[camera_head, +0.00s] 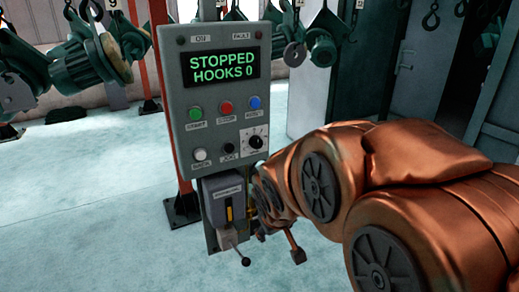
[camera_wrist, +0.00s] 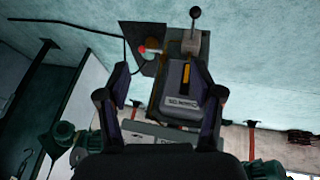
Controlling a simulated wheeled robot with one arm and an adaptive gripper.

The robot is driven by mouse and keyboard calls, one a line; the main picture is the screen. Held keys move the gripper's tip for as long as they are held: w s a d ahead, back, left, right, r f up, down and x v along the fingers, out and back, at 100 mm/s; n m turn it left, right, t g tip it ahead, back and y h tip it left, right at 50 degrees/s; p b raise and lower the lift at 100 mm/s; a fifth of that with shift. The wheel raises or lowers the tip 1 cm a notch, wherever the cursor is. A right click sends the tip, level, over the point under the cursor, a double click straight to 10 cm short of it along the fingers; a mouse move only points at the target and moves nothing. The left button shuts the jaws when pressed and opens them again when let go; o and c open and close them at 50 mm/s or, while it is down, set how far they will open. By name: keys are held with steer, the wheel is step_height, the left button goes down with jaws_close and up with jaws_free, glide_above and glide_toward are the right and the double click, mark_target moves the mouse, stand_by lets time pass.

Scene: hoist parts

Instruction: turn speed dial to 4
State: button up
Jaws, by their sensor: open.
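The speed dial (camera_head: 256,142) is a black knob on a pale scale plate at the lower right of the grey control panel (camera_head: 180,68). Its pointer setting is too small to read. My gripper (camera_wrist: 162,88) is open and empty in the wrist view, with its fingers on either side of the grey lever box (camera_wrist: 177,98), which appears upside down there. In the head view my copper arm comes in from the right, its end beside the lever box (camera_head: 224,200) and below the dial. I cannot see the dial in the wrist view.
The panel display (camera_head: 223,67) reads STOPPED, HOOKS 0. Several buttons, including a red one (camera_head: 225,107), sit left of the dial. A black-knobbed lever (camera_head: 245,261) sticks out below the lever box. Green hoists (camera_head: 85,62) hang behind.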

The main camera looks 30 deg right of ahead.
steer(key=w+d+r+t+h+b, duration=0.15)
steer(key=w+d+t, duration=0.25)
steer(key=w+d, duration=0.45)
steer(key=n+t+y+b, duration=0.3)
steer(key=n+t+y, duration=0.15)
steer(key=t, duration=0.45)
glide_toward(259, 145)
steer(key=shift+w, duration=1.15)
steer(key=shift+w+p, duration=0.85)
steer(key=shift+w, duration=2.65)
steer(key=c, duration=1.1)
steer(key=shift+c, duration=0.2)
